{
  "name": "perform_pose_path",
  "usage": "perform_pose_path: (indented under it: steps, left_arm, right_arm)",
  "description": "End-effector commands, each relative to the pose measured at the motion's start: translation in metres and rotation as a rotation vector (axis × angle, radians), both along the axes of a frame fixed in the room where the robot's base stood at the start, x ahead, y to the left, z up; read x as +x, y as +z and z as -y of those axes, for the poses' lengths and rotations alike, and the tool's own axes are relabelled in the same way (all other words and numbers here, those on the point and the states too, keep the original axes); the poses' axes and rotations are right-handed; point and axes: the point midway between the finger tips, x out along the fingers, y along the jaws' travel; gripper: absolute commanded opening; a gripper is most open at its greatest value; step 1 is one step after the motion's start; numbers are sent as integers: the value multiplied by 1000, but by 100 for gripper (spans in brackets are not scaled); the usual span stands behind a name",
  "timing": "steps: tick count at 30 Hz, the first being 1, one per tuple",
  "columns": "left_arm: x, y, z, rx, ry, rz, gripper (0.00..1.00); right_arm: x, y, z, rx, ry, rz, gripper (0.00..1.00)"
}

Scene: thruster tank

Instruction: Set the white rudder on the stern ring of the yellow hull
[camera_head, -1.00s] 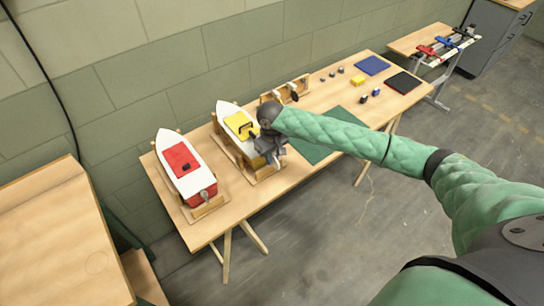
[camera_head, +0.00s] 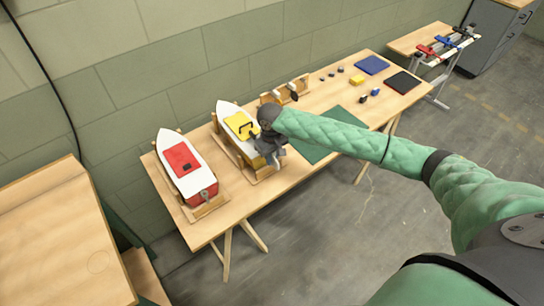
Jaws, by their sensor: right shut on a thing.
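The yellow hull (camera_head: 229,109), white-decked with a yellow hatch, sits in a wooden cradle on the long table. Its bow points to the wall and its stern to the near edge. My right gripper (camera_head: 273,157) is at that stern, pointing down, and is shut. Its grey body and wrist cover most of the stern ring. The piece between its fingers is almost wholly hidden, and its pale edge fits the white rudder. I cannot tell whether it touches the ring. My left gripper is out of view.
A red hull (camera_head: 184,172) stands in its cradle to the left. A wooden rack (camera_head: 287,92) with small parts is behind my right wrist. A green mat (camera_head: 312,146), a blue mat (camera_head: 372,65), a dark tray (camera_head: 403,82) and several small blocks lie to the right.

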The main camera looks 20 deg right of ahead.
Motion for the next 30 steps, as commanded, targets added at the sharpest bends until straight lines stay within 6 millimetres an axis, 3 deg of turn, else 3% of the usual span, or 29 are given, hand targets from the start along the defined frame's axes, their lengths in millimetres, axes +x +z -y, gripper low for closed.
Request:
perform_pose_path:
  steps: [30]
  left_arm:
    - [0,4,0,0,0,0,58]
  right_arm:
    - [0,-9,-1,1,0,1,0]
